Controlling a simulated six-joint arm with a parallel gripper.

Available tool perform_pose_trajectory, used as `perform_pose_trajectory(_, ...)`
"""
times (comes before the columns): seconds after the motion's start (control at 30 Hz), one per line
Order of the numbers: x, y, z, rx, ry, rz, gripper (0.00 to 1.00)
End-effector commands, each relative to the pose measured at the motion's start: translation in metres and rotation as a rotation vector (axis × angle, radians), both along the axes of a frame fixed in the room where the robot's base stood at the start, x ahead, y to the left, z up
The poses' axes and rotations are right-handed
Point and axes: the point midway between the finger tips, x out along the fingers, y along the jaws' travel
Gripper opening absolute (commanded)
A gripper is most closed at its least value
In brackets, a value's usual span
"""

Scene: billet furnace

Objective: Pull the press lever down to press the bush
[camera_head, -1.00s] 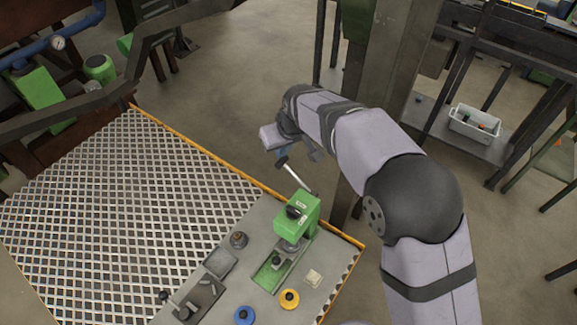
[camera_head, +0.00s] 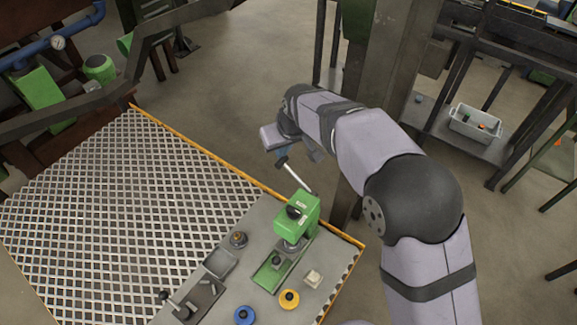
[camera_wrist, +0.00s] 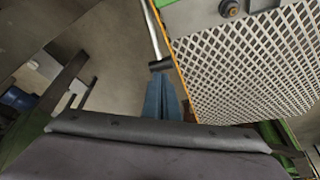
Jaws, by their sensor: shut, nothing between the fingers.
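The green press (camera_head: 298,217) stands on the grey plate at the near right of the grating table. Its lever (camera_head: 297,175) is a pale rod that rises up and left from the press to a dark knob near my gripper. In the wrist view the lever (camera_wrist: 153,32) comes down from the top to its dark end (camera_wrist: 160,66). My gripper (camera_wrist: 163,82) shows there as blue fingers, shut and empty, with the tips right at the dark end; whether they touch cannot be told. In the head view my gripper (camera_head: 281,154) is mostly hidden by the wrist. The bush cannot be made out clearly.
The grating (camera_head: 120,210) to the left is clear. A steel post (camera_head: 385,95) stands behind my arm.

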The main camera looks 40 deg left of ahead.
Motion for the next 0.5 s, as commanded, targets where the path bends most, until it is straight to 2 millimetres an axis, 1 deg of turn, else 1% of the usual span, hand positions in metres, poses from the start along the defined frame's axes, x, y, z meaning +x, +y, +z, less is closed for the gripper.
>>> perform_pose_trajectory(0.37,0.0,0.0,-0.0108,0.0,0.0,0.0,0.0)
perform_pose_trajectory(0.5,-0.0001,-0.0002,-0.0101,-0.001,0.001,0.0,0.0)
